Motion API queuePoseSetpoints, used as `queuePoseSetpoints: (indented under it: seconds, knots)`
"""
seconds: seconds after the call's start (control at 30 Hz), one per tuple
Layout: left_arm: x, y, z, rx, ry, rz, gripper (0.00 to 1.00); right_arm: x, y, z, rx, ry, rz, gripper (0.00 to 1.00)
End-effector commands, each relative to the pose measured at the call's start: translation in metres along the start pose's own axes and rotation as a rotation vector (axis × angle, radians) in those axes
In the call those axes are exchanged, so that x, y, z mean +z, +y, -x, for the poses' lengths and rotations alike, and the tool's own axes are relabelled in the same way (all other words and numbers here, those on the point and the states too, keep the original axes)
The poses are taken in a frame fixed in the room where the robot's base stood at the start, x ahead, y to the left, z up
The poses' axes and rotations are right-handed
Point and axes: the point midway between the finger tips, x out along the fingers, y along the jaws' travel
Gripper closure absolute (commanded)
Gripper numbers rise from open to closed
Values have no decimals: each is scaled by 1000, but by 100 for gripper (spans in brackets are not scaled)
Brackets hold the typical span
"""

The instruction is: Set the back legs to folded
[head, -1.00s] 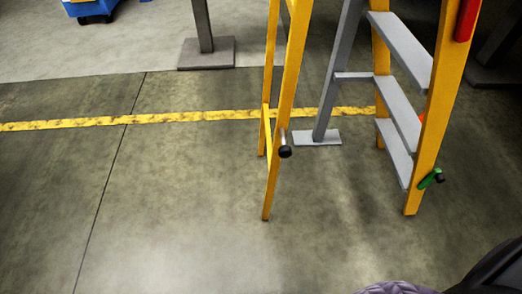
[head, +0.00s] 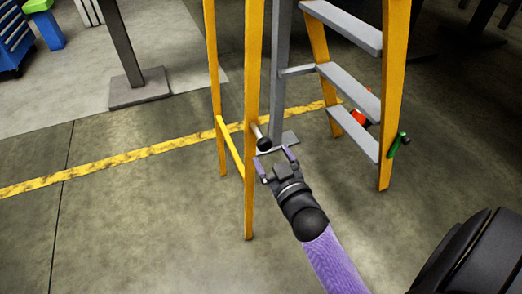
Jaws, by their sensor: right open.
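A yellow stepladder stands on the concrete floor in the head view. Its back legs (head: 250,190) are the pair of yellow rails at the left, joined by a low yellow crossbar (head: 229,146). Its front side at the right has grey steps (head: 349,88) between yellow rails, and the two sides stand apart. A short rod with a black knob (head: 264,144) sticks out from the nearer back leg. My right gripper (head: 276,156) is open and empty, its purple-tipped fingers close to the black knob. I cannot tell whether they touch it. My left gripper is not in view.
A blue cabinet (head: 14,40) is at the far left. The floor at the front left is clear.

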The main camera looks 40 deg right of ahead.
Motion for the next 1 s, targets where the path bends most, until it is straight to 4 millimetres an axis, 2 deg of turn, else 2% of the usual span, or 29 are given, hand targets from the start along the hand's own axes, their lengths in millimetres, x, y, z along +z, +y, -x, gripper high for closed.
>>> queuePoseSetpoints:
  seconds: [0.03,0.1,0.23,0.57,0.9,1.0]
  knots:
    - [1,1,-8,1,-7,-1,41,5,-2,-11,-2,1,2,13]
    - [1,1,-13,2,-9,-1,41,5,-1,-24,-2,-1,2,13]
    - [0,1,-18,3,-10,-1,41,4,-1,-41,-3,-3,1,13]
    - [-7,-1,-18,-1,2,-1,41,1,-1,-48,-2,-4,-1,13]
    - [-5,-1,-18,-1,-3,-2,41,2,-1,-47,-2,-4,-1,83]
    - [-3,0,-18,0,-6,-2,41,2,-1,-47,-2,-4,-1,100]
